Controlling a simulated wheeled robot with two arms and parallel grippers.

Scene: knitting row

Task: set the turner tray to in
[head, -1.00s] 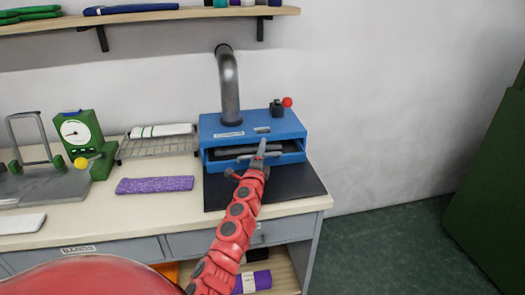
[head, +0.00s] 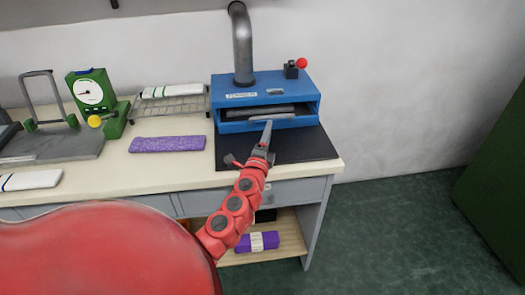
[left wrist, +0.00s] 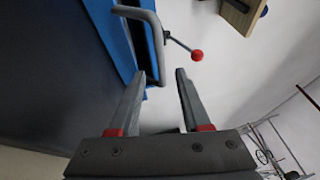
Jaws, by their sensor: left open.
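The turner is a blue box (head: 300,86) with a grey pipe on top, at the back right of the bench. Its tray (head: 262,111) shows as a dark grey slab in the front slot, with a light grey handle (head: 273,118) at the front. In the left wrist view the handle (left wrist: 150,22) is a bent grey bar, its near end appearing between my fingertips. My left gripper (head: 266,135) is open in front of the slot, over the black mat; the wrist view also shows its parted fingers (left wrist: 161,76). I cannot tell whether they touch the handle. My right gripper is not in view.
A red-knobbed lever (head: 301,63) stands on the box's top right. The black mat (head: 300,147) lies before the box. Left of it are a purple knitted strip (head: 167,144), a wire rack (head: 170,105) and a green dial device (head: 95,98). The floor at right is clear.

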